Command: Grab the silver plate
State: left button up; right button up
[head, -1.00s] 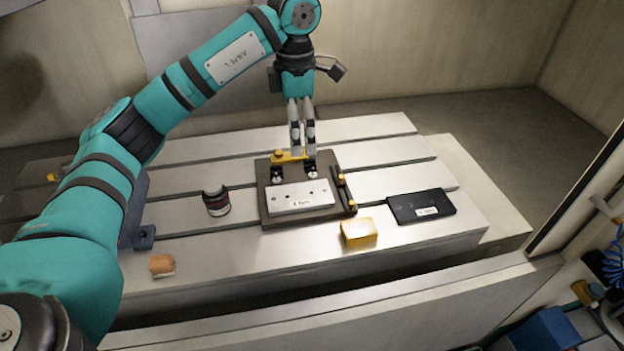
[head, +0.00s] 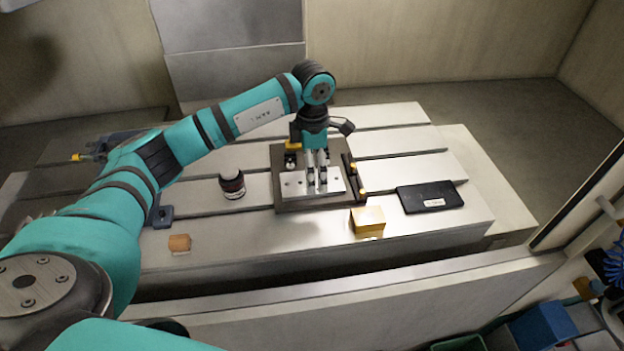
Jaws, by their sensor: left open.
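The silver plate (head: 293,187) lies flat on a dark mould base (head: 291,207) in the middle of the slotted metal table. My left gripper (head: 317,187) points straight down over the right half of the plate. Its fingers are open with a small gap between them, and their tips are at or just above the plate's surface; I cannot tell whether they touch. The fingers hide part of the plate. My right gripper is not in view.
A black plate (head: 425,198) lies at right. A gold block (head: 367,221) stands in front of the base. A dark round jar (head: 232,186) and a small wooden block (head: 179,243) are at left.

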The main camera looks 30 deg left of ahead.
pick_arm(q)
notch_tip(320, 180, down, 3)
jog(key=shift+f+p, duration=0.2)
jog(key=shift+p, duration=0.4)
jog(key=shift+f, duration=0.2)
jog(key=shift+a+r, duration=0.1)
jog(key=c, duration=1.7)
jog(key=shift+o, duration=0.2)
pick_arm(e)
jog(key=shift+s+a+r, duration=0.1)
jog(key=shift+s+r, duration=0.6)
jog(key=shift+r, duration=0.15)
